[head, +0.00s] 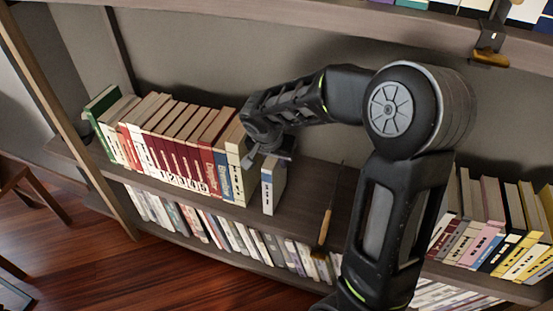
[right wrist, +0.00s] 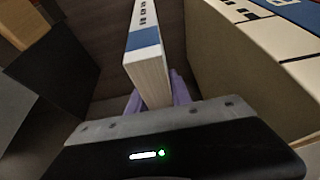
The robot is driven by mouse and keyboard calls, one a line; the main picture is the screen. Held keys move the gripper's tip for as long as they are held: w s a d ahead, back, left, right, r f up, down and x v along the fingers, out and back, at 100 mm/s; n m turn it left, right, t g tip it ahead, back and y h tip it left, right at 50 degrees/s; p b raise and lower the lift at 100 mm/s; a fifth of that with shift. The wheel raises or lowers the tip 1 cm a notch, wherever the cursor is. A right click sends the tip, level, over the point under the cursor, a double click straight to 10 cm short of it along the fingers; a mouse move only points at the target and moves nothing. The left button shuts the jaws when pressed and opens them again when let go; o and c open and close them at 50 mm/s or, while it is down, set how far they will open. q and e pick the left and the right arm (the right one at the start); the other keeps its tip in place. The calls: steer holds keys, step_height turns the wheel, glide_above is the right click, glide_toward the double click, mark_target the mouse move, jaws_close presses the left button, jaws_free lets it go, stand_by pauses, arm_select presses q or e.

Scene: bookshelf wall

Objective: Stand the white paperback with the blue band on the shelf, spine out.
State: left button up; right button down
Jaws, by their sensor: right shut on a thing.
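The white paperback with the blue band (head: 267,192) is upright at the middle shelf, spine facing out, just right of the left row of books with a gap between. Its foot is at the shelf's front edge; I cannot tell whether it touches the board. My right gripper (head: 272,156) comes from behind and above and is shut on the book's upper part. In the right wrist view, the pale fingers (right wrist: 156,97) are on both sides of the paperback (right wrist: 146,58). My left gripper is not in view.
The left book row (head: 170,145) ends in a thick cream book (head: 236,162), large at right in the wrist view (right wrist: 250,70). More books (head: 495,225) stand at far right.

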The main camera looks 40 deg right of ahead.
steer(key=c, duration=1.1)
jaws_free()
steer(key=shift+f, duration=0.1)
steer(key=p+v, duration=0.1)
steer(key=v, duration=0.7)
steer(key=shift+p, duration=0.35)
